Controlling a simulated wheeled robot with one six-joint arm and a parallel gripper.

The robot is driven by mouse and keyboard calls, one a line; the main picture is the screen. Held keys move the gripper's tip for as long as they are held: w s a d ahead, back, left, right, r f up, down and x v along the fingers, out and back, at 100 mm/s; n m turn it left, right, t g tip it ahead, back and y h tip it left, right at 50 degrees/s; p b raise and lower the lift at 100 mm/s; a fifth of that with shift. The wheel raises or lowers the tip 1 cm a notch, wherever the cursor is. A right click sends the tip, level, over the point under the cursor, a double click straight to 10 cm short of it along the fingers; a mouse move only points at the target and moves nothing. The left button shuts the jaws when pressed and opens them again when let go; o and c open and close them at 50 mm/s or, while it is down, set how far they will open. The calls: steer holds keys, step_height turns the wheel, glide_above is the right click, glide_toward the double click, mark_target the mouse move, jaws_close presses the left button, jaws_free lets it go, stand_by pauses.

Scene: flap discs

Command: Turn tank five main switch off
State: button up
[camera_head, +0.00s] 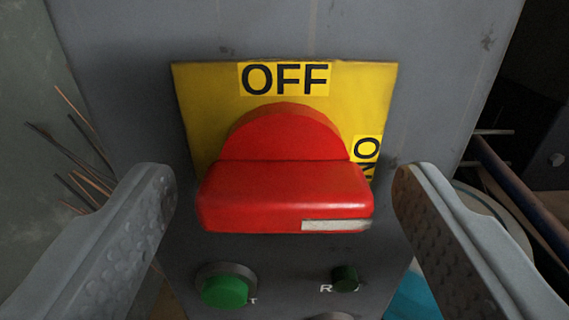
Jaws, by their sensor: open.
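The red main switch (285,190) is in the middle of the head camera view, on a yellow plate (210,90) fixed to a grey panel. Its handle lies horizontally, with a white mark at the right part of its front face. The plate reads OFF at the top and ON, partly hidden and turned sideways, at the right. The white mark lies on the right, on the ON side. My gripper (284,190) is open, with one finger at the left and one at the right of the handle. Gaps show between the fingers and the handle. No tank number is in view.
A green button (225,290) and a small dark green knob (345,279) sit on the panel below the switch. Thin copper-coloured wires (85,150) stick out at the left. Pipes or rods (520,190) and dark clutter lie beyond the panel's right edge.

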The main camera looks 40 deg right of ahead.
steer(key=shift+w, duration=0.1)
steer(key=c, duration=1)
steer(key=shift+n, duration=0.4)
steer(key=n, duration=0.3)
steer(key=shift+n, duration=0.3)
steer(key=n, duration=0.4)
steer(key=shift+n, duration=0.3)
steer(key=n, duration=0.4)
steer(key=shift+n, duration=0.3)
steer(key=n, duration=0.4)
steer(key=shift+n, duration=0.3)
